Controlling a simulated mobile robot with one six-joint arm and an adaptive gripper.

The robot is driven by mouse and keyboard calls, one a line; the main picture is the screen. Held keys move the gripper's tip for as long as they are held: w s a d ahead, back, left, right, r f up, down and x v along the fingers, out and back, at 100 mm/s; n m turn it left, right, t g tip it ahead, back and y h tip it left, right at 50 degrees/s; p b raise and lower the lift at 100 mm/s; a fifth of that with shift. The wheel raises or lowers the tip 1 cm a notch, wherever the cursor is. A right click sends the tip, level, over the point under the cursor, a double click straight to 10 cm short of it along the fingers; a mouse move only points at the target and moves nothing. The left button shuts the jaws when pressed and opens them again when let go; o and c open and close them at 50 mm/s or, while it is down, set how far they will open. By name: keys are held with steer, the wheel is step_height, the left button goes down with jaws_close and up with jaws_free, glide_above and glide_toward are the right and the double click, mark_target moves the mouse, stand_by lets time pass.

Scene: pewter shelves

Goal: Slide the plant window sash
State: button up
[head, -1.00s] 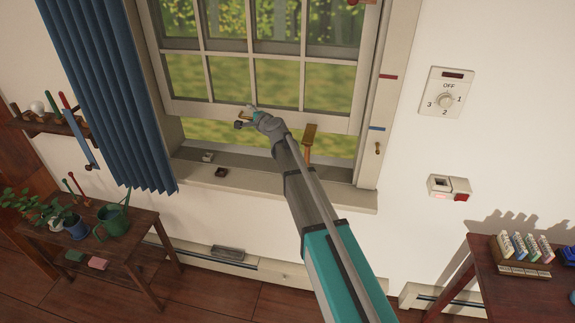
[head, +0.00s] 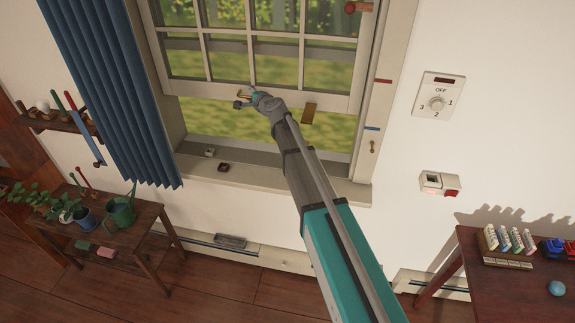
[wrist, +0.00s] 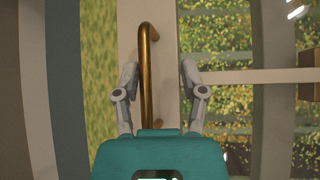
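The window sash (head: 205,91) is a pale, multi-pane frame, raised with an open gap below its bottom rail. In the wrist view its rail (wrist: 128,25) runs upright, with a brass bar handle (wrist: 148,75) on it. My gripper (head: 246,100) is at the left part of the bottom rail. In the wrist view my gripper (wrist: 160,68) has its fingers spread, one on each side of the handle, the left finger closer to it. Whether either finger touches the handle is unclear. A brass plate (head: 309,113) sits on the rail right of my arm.
A blue curtain (head: 115,90) hangs at the left. The right jamb carries a red mark (head: 383,81) and a blue mark (head: 372,128). Small objects sit on the sill (head: 330,187). A plant bench (head: 150,215) stands lower left, a dark table (head: 475,265) lower right.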

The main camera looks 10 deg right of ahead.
steer(key=p+v, duration=0.2)
steer(key=v, duration=1.1)
steer(key=s+d+f+n+g+h, duration=0.1)
steer(key=s+f+n+g, duration=0.3)
steer(key=s, duration=0.4)
steer(key=s+d+f+n+g+h, duration=0.1)
steer(key=s+d+f+n+g, duration=0.2)
steer(key=s+f+n+g, duration=0.2)
steer(key=shift+s+d+f+n+b, duration=0.3)
steer(key=shift+s+f+n, duration=0.9)
steer(key=shift+s+f, duration=0.95)
steer(key=shift+s+r, duration=0.1)
steer(key=shift+r, duration=0.1)
steer(key=w+a+r+m+t+y, duration=0.1)
steer(key=w+r+m+t, duration=0.3)
steer(key=w, duration=0.4)
steer(key=w+a+r+m+t+y, duration=0.1)
steer(key=w+a+r+m+t, duration=0.2)
steer(key=w+r+m+t, duration=0.2)
steer(key=shift+w+a+r+m+b, duration=0.35)
steer(key=shift+w+r+m, duration=0.95)
steer(key=shift+w, duration=0.8)
